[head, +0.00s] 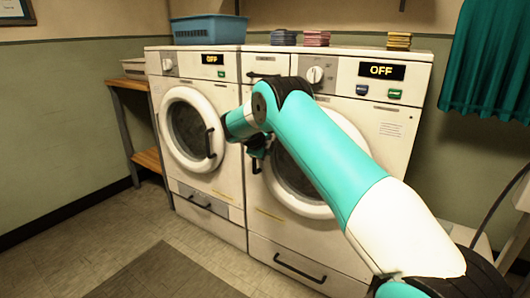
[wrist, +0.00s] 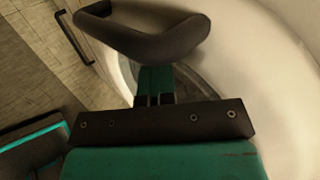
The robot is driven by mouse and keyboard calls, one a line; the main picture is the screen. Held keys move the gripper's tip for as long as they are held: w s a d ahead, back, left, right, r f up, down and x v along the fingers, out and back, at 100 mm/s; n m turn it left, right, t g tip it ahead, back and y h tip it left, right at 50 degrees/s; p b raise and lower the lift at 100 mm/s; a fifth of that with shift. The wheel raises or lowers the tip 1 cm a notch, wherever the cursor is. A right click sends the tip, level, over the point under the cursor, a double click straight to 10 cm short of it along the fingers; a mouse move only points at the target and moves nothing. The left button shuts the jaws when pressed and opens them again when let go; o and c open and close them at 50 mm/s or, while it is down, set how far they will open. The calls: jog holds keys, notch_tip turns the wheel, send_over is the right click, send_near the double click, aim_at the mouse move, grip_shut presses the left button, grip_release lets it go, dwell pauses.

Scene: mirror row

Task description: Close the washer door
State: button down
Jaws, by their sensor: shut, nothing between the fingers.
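Two white front-loading machines stand side by side: the left one (head: 228,92) and the right one (head: 407,150). Both displays read OFF. The left round door (head: 173,152) has a black handle on its right side and looks flush or nearly so. The right round door (head: 302,208) is largely hidden behind my arm, so I cannot tell whether it is ajar. My gripper (head: 258,150) is at this door's left edge. In the wrist view my gripper (wrist: 154,98) is shut and empty, its tips reaching behind a curved black door handle (wrist: 150,38); contact is unclear.
A blue basket (head: 209,29) and several folded cloth stacks (head: 316,38) sit on top of the machines. A wooden shelf (head: 145,158) stands at the left. A grey mat (head: 165,274) lies on the open floor in front. A teal curtain (head: 487,60) hangs at the right.

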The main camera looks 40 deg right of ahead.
jog(key=s+a+r+n+y, duration=0.2)
jog(key=s+a+r+n, duration=0.3)
jog(key=a, duration=0.5)
jog(key=s+a+r+n+y, duration=0.2)
jog(key=s+a+r+n, duration=0.3)
jog(key=a, duration=0.5)
jog(key=s+a+r+n+g+y, duration=0.1)
jog(key=s+a+n+y, duration=0.2)
jog(key=s+a+n, duration=0.55)
jog(key=s+a+r+n+g+y, duration=0.1)
jog(key=s+a+n+g+y, duration=0.15)
jog(key=s+n, duration=1)
jog(key=s+a+r+n+g+y, duration=0.1)
jog(key=s+a+r+n+y, duration=0.15)
jog(key=s+a+n, duration=0.8)
jog(key=s+d+r+m+p, duration=0.1)
jog(key=s+r+p, duration=0.1)
jog(key=r+p, duration=1)
jog(key=s+d+r+m+p, duration=0.2)
jog(key=r+p, duration=1.1)
jog(key=p, duration=0.1)
jog(key=shift+s+d+y, duration=0.25)
jog(key=shift+d+y, duration=0.05)
jog(key=shift+m, duration=0.25)
